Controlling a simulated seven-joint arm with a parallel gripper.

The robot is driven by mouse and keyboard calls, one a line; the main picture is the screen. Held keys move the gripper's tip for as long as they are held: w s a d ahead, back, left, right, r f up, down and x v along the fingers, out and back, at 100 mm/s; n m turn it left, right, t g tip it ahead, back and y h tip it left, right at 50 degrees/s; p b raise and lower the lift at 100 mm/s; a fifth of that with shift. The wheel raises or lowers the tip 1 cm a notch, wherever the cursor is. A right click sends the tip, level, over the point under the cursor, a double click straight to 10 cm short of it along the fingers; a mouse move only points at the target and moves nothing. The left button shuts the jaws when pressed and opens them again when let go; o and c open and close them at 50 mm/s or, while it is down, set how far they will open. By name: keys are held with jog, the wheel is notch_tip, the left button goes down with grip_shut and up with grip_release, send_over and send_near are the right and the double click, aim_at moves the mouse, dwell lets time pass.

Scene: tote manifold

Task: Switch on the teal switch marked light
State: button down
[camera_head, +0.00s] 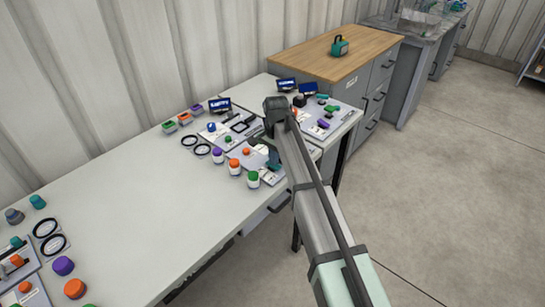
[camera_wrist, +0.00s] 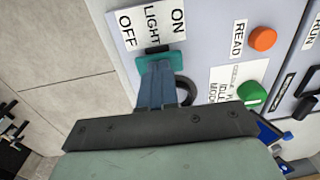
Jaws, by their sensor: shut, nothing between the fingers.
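The teal switch (camera_wrist: 172,60) shows in the wrist view, beside a white label reading ON, LIGHT and OFF (camera_wrist: 152,25). A dark slot lies between it and the label. My gripper (camera_wrist: 157,66) has its blue fingers together and empty, with the tips over the teal switch. I cannot tell whether they touch it, and they hide part of it. Which setting the switch is in is unclear. In the head view my gripper (camera_head: 273,160) is low over the panel on the table, and my arm hides the switch.
An orange button (camera_wrist: 262,38) marked READ and a green button (camera_wrist: 252,95) sit to the right on the panel. In the head view, several capped jars, such as a green-capped one (camera_head: 253,179), stand near the table's front edge. The middle of the table (camera_head: 150,205) is clear.

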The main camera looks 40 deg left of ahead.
jog(key=shift+r, duration=0.1)
notch_tip(320, 180, up, 14)
jog(key=shift+d, duration=0.35)
dwell(0.4)
jog(key=shift+a, duration=0.7)
jog(key=shift+f, duration=0.25)
jog(key=f, duration=1.2)
jog(key=shift+a, duration=0.3)
jog(key=shift+f, duration=0.9)
